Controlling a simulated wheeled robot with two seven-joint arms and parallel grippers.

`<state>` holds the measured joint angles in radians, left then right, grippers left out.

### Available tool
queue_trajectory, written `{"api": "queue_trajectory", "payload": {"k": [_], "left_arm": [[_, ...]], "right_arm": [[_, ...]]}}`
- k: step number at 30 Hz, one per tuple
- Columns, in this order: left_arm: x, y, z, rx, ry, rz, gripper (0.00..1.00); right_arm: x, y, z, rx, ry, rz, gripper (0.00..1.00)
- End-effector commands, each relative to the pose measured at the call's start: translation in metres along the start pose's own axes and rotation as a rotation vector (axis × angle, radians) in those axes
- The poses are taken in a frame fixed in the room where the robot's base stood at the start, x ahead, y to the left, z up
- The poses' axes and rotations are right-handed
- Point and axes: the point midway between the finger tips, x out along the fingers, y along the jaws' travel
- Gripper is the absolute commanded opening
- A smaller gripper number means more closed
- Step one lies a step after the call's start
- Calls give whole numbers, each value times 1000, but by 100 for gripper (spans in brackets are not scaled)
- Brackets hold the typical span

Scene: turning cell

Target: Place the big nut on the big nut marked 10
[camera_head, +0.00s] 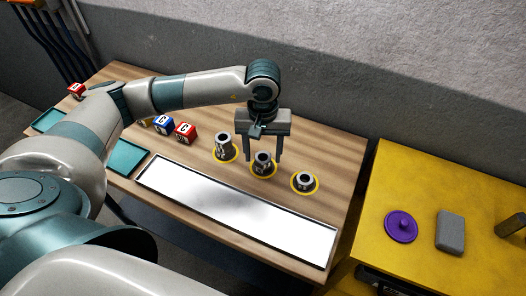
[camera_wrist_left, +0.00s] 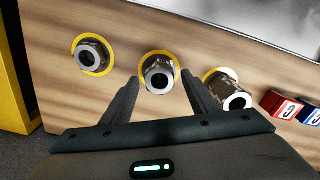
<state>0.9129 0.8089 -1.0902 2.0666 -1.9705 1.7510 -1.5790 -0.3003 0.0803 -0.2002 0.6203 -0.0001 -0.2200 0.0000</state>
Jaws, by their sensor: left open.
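Three grey metal nut pieces stand in a row on yellow rings on the wooden table. The left one (camera_head: 223,141) looks tallest, the middle one (camera_head: 263,161) is mid-height and the right one (camera_head: 304,179) is shortest. I cannot read a 10 on any of them. My left gripper (camera_head: 260,159) points down, open, its fingers to either side of the middle piece in the picture. In the left wrist view the middle piece (camera_wrist_left: 158,75) shows between the fingertips (camera_wrist_left: 160,77), with gaps on both sides. My right gripper is out of view.
A long pale tray (camera_head: 240,212) lies in front of the nuts. Lettered blocks (camera_head: 185,132) and a teal tray (camera_head: 125,158) are to the left. A yellow cabinet (camera_head: 405,180) at right holds a purple lidded disc (camera_head: 401,226) and a grey block (camera_head: 450,231).

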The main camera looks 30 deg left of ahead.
Motion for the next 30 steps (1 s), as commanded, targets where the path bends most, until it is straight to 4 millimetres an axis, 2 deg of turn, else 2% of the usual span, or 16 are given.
{"api": "queue_trajectory", "payload": {"k": [5,18,24,30], "left_arm": [[-20,1,-2,1,7,5,54],[-94,1,-1,2,6,4,54],[-113,0,-1,1,3,3,54],[-118,0,0,0,3,2,54]], "right_arm": [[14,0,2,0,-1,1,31],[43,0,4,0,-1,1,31],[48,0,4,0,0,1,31],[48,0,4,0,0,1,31]]}}
